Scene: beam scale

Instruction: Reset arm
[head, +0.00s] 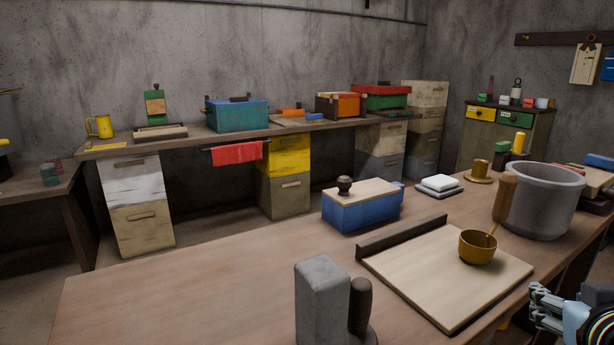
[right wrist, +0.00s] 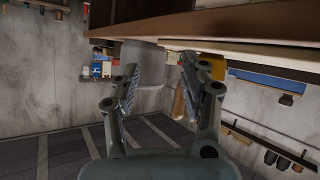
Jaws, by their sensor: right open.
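My right gripper (head: 556,306) shows at the lower right edge of the head view, beside the near right edge of the wooden table (head: 190,300). In the right wrist view its two fingers (right wrist: 160,90) stand apart with nothing between them. Beyond them are the grey wall and the dark plank floor, with a table's underside above. My left gripper is not in either view. No beam scale can be made out clearly in these frames.
On the table are a blue box (head: 365,210), a board (head: 435,285) with a ladle (head: 478,248), a grey pot (head: 541,200), a grey block-shaped object (head: 320,300) and white pads (head: 440,184). The table's left part is clear. A workbench (head: 190,138) with drawers stands behind.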

